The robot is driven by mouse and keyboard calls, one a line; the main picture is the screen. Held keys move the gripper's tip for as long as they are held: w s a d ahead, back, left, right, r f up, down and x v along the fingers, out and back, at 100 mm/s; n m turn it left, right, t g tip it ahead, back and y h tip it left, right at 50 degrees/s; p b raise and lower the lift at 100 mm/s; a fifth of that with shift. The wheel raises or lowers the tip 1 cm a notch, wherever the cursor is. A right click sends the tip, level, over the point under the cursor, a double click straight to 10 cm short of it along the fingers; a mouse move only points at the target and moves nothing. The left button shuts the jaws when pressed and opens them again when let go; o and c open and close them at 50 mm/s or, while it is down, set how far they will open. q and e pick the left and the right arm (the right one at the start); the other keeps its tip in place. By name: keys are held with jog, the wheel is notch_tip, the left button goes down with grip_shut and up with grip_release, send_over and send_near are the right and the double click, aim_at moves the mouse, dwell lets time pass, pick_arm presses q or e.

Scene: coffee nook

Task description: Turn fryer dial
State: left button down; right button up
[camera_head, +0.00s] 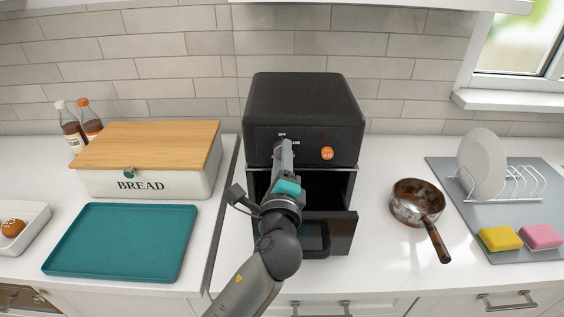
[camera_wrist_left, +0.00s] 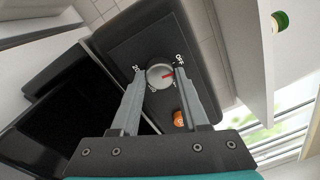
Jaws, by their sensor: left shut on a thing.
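The black air fryer (camera_head: 305,105) stands on the counter against the tiled wall. Its front drawer (camera_head: 342,232) is pulled out. In the left wrist view the grey dial (camera_wrist_left: 159,76) sits on the fryer's front panel (camera_wrist_left: 135,48), with a red pointer toward the OFF side. My left gripper (camera_head: 284,143) reaches up from below to the panel. Its two fingers are shut on the dial, one on each side, as the left wrist view shows (camera_wrist_left: 160,72). In the head view my gripper hides the dial. My right gripper is in neither view.
An orange button (camera_head: 327,153) is right of the dial. A bread box (camera_head: 148,185) and teal tray (camera_head: 120,242) are left. A rusty pan (camera_head: 416,200) and a mat (camera_head: 448,186) with a plate rack and sponges are right.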

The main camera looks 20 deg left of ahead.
pick_arm(q)
jog(key=shift+n, duration=0.9)
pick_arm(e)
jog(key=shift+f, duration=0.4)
pick_arm(q)
jog(key=shift+b, duration=0.3)
jog(key=shift+c, duration=2)
grip_release()
